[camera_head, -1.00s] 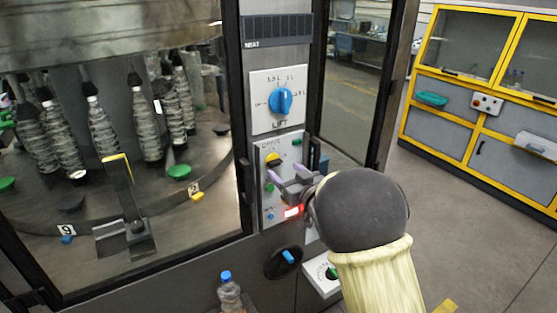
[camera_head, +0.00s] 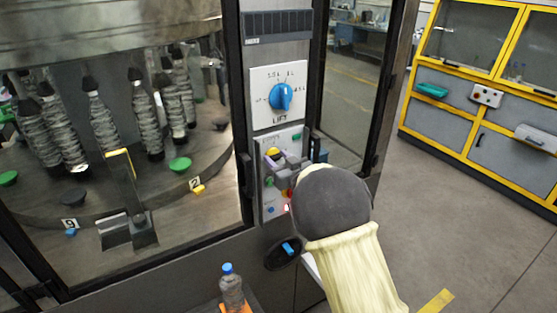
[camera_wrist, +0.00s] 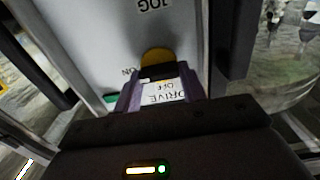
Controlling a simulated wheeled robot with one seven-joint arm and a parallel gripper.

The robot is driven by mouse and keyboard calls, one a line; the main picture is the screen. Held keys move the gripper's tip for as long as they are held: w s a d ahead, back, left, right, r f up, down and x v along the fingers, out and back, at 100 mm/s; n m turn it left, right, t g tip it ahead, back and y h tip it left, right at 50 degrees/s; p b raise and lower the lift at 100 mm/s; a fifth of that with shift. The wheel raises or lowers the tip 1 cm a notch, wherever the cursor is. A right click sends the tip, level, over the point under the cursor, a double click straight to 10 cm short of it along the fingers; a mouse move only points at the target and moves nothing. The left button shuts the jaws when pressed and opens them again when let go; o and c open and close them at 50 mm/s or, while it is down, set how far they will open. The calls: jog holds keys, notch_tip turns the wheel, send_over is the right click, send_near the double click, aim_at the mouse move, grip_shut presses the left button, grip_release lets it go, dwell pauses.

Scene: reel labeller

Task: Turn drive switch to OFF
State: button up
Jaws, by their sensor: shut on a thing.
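The drive switch is a yellow knob (camera_head: 272,153) on the white DRIVE panel (camera_head: 267,190), below the LIFT dial. In the wrist view the yellow knob (camera_wrist: 157,57) shows upside down between the tips of my purple fingers, with the DRIVE, OFF and ON lettering around it. My gripper (camera_head: 277,163) is at the knob, its fingers shut on it from both sides. A dark piece lies across the knob's near part, and the fingers hide its sides. I cannot tell exactly which way the knob points.
The blue LIFT dial (camera_head: 281,96) is just above. Green, red and blue controls sit lower on the panel, partly behind my gripper. A blue-handled round knob (camera_head: 287,249) and a capped bottle (camera_head: 231,286) are below.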

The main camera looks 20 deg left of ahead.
jog(key=shift+f+n+b, duration=0.1)
jog(key=shift+n+b, duration=0.3)
jog(key=shift+b, duration=0.5)
jog(key=n+b, duration=0.2)
jog(key=b, duration=0.2)
jog(key=n+b, duration=0.3)
jog(key=b, duration=0.1)
jog(key=n+b, duration=0.3)
jog(key=b, duration=0.1)
jog(key=shift+s+a+f, duration=0.1)
jog(key=shift+f, duration=0.15)
jog(key=n+b, duration=0.9)
jog(key=shift+b, duration=0.35)
jog(key=shift+r, duration=0.1)
jog(key=o, duration=1)
jog(key=shift+s+a, duration=0.1)
